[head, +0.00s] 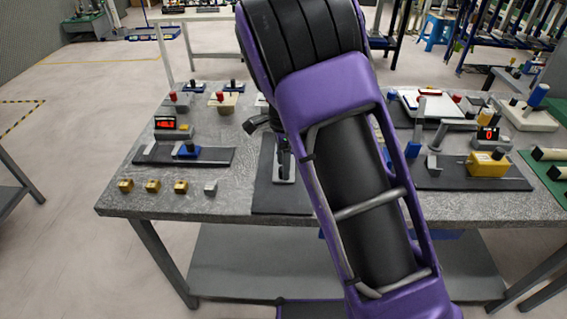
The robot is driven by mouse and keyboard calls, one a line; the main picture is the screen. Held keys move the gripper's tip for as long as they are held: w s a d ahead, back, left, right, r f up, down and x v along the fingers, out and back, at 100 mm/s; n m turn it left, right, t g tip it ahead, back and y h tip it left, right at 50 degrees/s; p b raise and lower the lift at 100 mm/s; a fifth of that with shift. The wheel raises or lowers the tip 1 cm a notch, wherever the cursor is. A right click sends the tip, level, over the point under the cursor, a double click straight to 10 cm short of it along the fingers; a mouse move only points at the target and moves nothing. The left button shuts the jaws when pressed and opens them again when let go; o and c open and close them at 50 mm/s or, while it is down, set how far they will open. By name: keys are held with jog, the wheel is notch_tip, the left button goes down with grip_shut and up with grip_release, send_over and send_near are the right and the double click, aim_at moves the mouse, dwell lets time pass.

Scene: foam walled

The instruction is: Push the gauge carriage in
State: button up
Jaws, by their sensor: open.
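Two digital gauges with red readouts stand on the grey bench. The left gauge (165,123) is behind a dark rail base (218,155) that carries a blue carriage (187,150). The right gauge (488,134) is behind a dark base (515,184) that carries a yellow block (488,164). I cannot tell which is the gauge carriage meant. My purple and black arm crosses the middle of the view. A dark part that seems to belong to my gripper (262,122) shows at the arm's left side, apart from both carriages. Its fingertips are mostly hidden, and I see nothing held.
Several brass blocks (153,186) and a grey one (211,187) lie along the front left. A central dark plate (283,200) bears a metal fixture, partly hidden by my arm. Small fixtures with red and blue knobs stand at back left. A white tray (440,105) is at back right.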

notch_tip(320, 180, up, 17)
jog(key=p, duration=0.1)
jog(key=shift+p, duration=0.4)
